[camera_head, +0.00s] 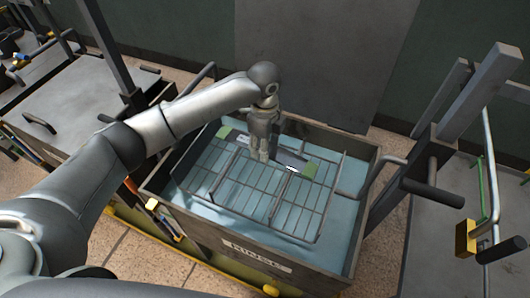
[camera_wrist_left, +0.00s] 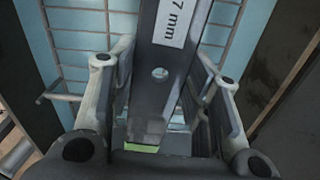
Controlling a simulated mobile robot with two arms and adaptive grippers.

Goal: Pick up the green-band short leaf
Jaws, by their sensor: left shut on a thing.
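The green-band short leaf (camera_head: 290,159) is a dark grey flat bar with green at its right end. Another green patch (camera_head: 225,132) shows to the left of the gripper, in line with the bar. My left gripper (camera_head: 260,155) points down into the tank and is shut on the leaf. In the left wrist view the leaf (camera_wrist_left: 172,55) runs between both fingers, with a hole, a white label ending in "7 mm" and a bit of green near the palm. My right gripper is in neither view.
A wire rack (camera_head: 258,186) lies in the blue-floored rinse tank (camera_head: 256,256), whose walls stand around the gripper. A grey cart (camera_head: 70,108) stands at the left. Posts and a bent handle (camera_head: 385,172) rise at the right.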

